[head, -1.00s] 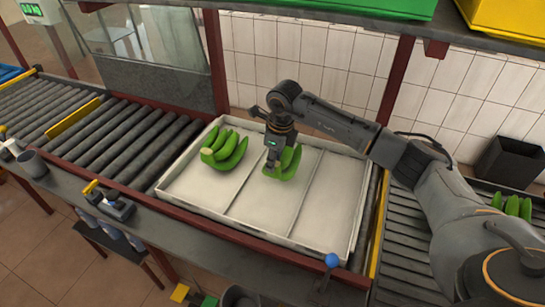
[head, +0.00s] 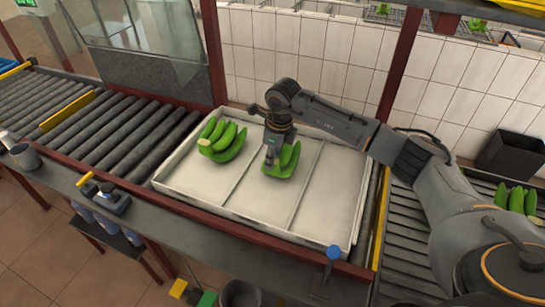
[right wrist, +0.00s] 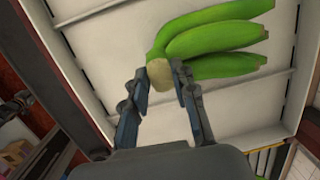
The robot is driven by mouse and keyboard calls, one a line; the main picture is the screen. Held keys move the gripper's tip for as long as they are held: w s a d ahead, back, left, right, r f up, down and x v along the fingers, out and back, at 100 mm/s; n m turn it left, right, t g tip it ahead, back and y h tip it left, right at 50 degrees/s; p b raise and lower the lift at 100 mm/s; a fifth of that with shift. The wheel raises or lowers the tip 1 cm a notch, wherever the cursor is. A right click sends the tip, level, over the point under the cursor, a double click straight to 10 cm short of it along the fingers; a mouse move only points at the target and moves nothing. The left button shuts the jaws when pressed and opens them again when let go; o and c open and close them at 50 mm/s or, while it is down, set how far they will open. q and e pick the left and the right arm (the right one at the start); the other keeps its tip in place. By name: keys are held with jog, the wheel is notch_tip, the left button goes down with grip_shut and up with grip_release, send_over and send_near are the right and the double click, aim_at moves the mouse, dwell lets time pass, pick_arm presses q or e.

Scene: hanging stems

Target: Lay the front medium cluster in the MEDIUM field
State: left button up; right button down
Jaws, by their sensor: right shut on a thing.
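The held cluster of green bananas (head: 286,163) is at the middle field of the white tray (head: 325,232), towards its back half. My right gripper (head: 270,160) is shut on its pale stem end. In the right wrist view the two fingers (right wrist: 161,82) sit on either side of that stem end, and the cluster's fingers (right wrist: 225,40) spread away to the right. I cannot tell whether the cluster touches the tray floor. No field label is readable. My left gripper is not in view.
Another green cluster (head: 223,140) lies in the tray's left field; the right field (head: 335,185) is empty. Low dividers separate the fields. More bananas (head: 516,200) lie on the right roller conveyor. A dark bin (head: 510,157) stands behind it, and a blue-knobbed lever (head: 333,253) stands at the front.

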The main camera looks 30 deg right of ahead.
jog(key=shift+w+f, duration=0.1)
jog(key=shift+f, duration=0.1)
jog(key=c, duration=1)
grip_release()
jog(key=shift+s+f, duration=0.15)
jog(key=shift+s, duration=0.05)
jog(key=shift+r, duration=0.45)
notch_tip(320, 180, up, 11)
jog(key=s, duration=0.1)
jog(key=shift+s+d+r, duration=0.15)
jog(key=shift+s+d, duration=0.1)
jog(key=shift+s, duration=0.1)
